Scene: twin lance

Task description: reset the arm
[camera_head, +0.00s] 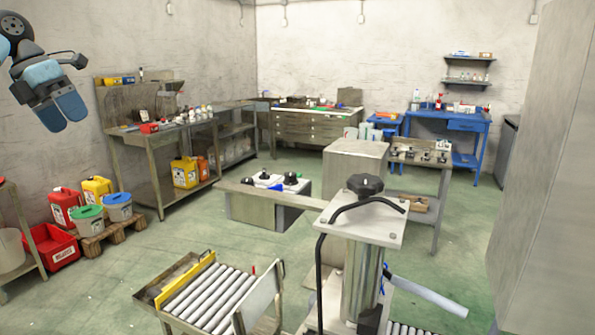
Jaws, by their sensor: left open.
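My left gripper (61,110) is raised at the upper left of the head view, in front of the grey wall. Its two blue fingers point down and slightly right. It is open, with nothing held between the fingers. It is apart from everything around it. Only the last part of the left arm shows, and the rest is out of the picture. My right gripper is not in view.
A roller conveyor (207,296) and a metal stand with a black knob (365,185) are in the foreground. A workbench (150,139) lines the left wall, near buckets on a pallet (108,233). A tall grey panel (548,180) fills the right. Green floor is open between.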

